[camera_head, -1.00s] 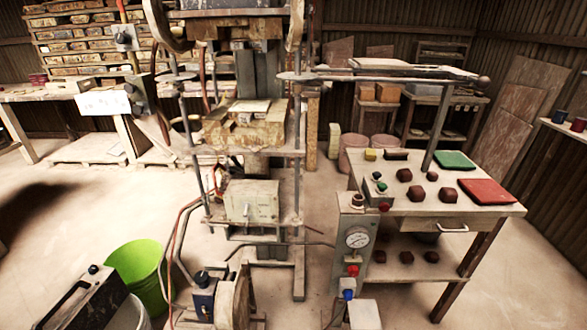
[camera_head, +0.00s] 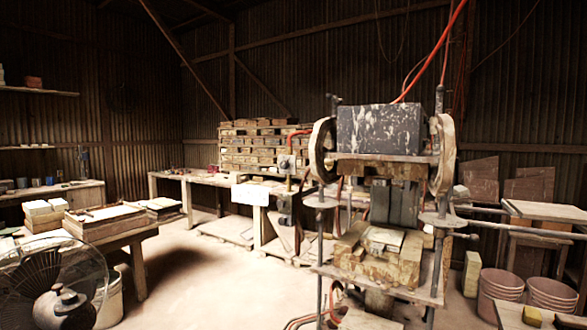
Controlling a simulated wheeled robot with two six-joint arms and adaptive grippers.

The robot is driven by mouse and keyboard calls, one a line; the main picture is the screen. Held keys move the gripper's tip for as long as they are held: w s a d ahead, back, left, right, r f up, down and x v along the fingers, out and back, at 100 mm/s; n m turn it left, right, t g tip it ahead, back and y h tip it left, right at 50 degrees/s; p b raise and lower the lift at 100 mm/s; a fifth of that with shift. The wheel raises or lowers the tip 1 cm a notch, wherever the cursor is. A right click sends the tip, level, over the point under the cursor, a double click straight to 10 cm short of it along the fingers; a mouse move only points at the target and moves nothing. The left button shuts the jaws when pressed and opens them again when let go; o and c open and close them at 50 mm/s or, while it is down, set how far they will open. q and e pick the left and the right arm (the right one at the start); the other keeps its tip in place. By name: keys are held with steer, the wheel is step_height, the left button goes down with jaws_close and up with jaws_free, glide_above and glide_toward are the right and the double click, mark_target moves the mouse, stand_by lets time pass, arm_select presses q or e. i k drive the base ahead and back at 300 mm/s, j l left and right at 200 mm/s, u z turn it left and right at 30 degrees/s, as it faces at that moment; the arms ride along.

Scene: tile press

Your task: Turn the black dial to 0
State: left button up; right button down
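I cannot make out the black dial in this view. The tile press (camera_head: 378,130) stands at centre right, with a speckled dark block at its top and worn wheels at both sides. A small grey box (camera_head: 287,163) with a round mark hangs at the press's left side, and a dark box (camera_head: 284,204) sits below it. Both are too small to tell whether either bears a dial. Neither of my grippers is in view.
A fan (camera_head: 55,285) stands at the front left, beside a table with stacked tiles (camera_head: 105,222). A shelf of moulds (camera_head: 262,147) is at the back. Pinkish buckets (camera_head: 500,292) stand at the right. The floor (camera_head: 200,290) between fan and press is clear.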

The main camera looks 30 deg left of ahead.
mark_target(284, 164)
steer(key=u, duration=1.45)
